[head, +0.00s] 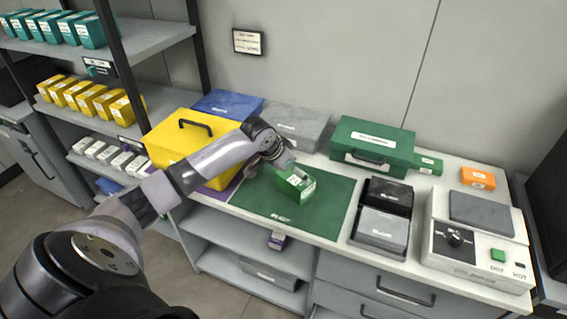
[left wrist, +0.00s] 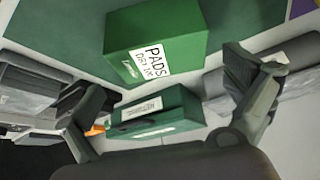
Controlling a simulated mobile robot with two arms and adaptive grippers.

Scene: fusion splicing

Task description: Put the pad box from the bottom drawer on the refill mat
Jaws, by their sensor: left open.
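The green pad box (head: 297,184) with a white label sits on the green refill mat (head: 322,212), near the mat's back edge. In the left wrist view the pad box (left wrist: 190,28) shows its label reading PADS, with the mat (left wrist: 245,14) around it. My left gripper (head: 282,160) is just behind and above the box in the head view. In the left wrist view its two fingers (left wrist: 165,88) are spread, with the box beyond the tips and nothing held between them. Whether a finger touches the box is hard to tell. My right gripper is not in view.
A large green case (head: 372,148) stands behind the mat and a yellow case (head: 165,148) left of it. Black-and-grey device (head: 381,232) and white splicer-like unit (head: 478,250) stand to the right. Drawers (head: 378,284) are under the counter. The mat's front is clear.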

